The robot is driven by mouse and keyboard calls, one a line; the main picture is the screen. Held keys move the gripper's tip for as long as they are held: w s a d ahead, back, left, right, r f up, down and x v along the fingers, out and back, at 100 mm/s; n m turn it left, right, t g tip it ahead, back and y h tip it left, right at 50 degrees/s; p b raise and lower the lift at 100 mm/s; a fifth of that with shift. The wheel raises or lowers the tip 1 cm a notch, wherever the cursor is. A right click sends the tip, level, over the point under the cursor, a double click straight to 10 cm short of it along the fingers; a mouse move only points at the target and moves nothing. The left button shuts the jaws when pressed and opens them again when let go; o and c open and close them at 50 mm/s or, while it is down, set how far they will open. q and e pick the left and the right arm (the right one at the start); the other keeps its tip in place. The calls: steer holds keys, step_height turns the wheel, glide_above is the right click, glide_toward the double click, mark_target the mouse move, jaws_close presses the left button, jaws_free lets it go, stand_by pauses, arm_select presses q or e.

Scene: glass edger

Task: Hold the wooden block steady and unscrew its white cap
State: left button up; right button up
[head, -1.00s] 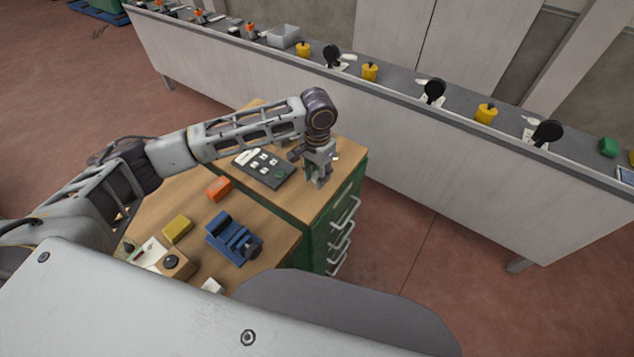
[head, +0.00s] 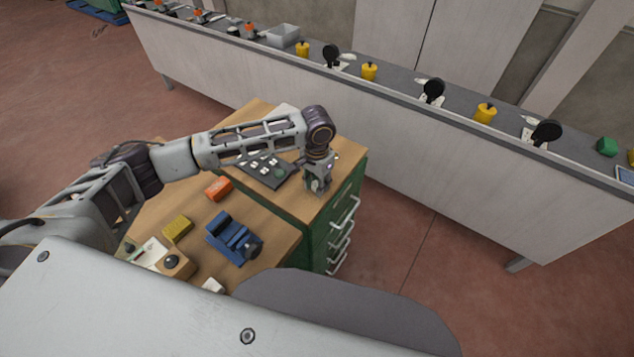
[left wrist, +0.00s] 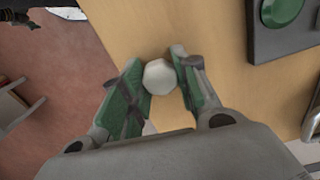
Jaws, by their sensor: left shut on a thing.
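My left gripper (head: 317,188) points down over the right part of the wooden bench top, near its right edge. In the left wrist view its green-padded fingers (left wrist: 162,72) are closed around a white, many-sided cap (left wrist: 160,77), which sits between the tips. The wooden block cannot be told apart from the tan wood surface around the cap. In the head view the cap is hidden by the gripper. My right gripper is in neither view.
A dark panel with buttons (head: 262,170) lies just left of the gripper. An orange block (head: 217,187), a yellow block (head: 177,229) and a blue vise-like device (head: 233,238) stand on the bench. A long grey counter (head: 400,140) runs behind.

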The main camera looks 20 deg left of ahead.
arm_select(q)
steer(key=o, duration=1.1)
step_height(320, 180, up, 12)
steer(key=shift+r+b, duration=0.1)
steer(key=shift+b, duration=0.4)
stand_by(0.8)
